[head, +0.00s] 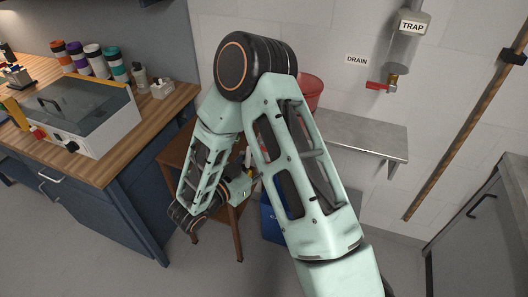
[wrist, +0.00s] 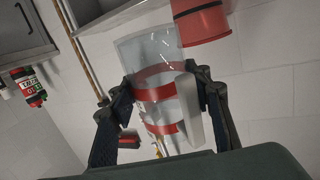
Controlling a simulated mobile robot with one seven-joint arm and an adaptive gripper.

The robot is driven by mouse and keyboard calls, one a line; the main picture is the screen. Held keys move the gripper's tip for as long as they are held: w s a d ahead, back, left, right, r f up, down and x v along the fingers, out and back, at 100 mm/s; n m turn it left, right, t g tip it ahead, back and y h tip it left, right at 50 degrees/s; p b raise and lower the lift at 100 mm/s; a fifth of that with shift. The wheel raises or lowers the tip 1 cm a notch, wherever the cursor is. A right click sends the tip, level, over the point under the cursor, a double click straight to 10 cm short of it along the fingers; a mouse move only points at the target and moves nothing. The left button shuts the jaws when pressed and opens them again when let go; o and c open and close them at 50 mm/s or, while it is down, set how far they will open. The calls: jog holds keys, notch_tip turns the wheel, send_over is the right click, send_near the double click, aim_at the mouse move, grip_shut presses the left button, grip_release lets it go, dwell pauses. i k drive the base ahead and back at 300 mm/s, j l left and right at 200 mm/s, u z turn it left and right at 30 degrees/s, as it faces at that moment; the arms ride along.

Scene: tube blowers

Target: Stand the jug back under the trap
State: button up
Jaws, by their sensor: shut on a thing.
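The jug (wrist: 160,55) is clear with red bands and shows between the fingers of my gripper (wrist: 163,88) in the wrist view. My gripper is shut on it, one black finger on each side. In the head view my arm hides the jug and fingers. The trap (head: 408,48) is a grey labelled vessel on the wall at the upper right of the head view. Below it is a drain valve with a red lever (head: 376,86). A red piece (wrist: 128,141) behind the jug in the wrist view looks like this lever.
A grey metal shelf (head: 360,134) below the valve has a clear right part. A red bucket (head: 312,90) stands at its left, partly behind my arm. A blue bin (head: 271,222) is on the floor. A wooden stand (head: 176,156) and workbench (head: 120,165) are to the left.

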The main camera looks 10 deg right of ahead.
aim_at(370, 134)
jog(key=k+l+u, duration=0.2)
jog(key=l, duration=0.25)
jog(key=l+u, duration=0.15)
jog(key=l, duration=0.35)
jog(key=k+l+u, duration=0.2)
jog(key=l, duration=0.2)
jog(key=i, duration=0.05)
